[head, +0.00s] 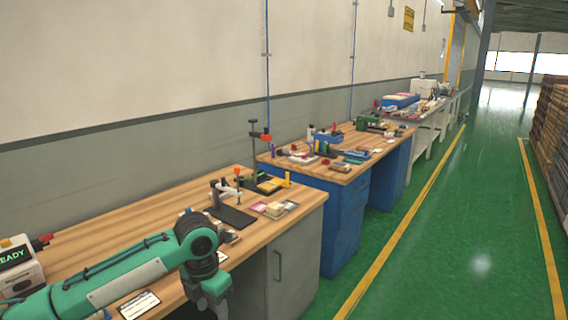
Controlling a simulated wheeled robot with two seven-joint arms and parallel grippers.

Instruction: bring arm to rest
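A teal-and-white jointed arm (130,275) reaches in from the lower left over the front of the near workbench. It bends at a dark joint and its teal end points down beside the bench, cut off near the bottom edge. I cannot tell whether this arm is mine or belongs to the bench. No gripper fingers show on it. Neither of my grippers can be made out, and no mattress shows.
The near wooden workbench (110,225) holds small tools and a control box (18,275) reading "READY". A blue workbench (345,205) and further benches line the wall. Green floor (470,220) with yellow lines is clear at the right. Stacked brown goods (553,140) stand at the far right.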

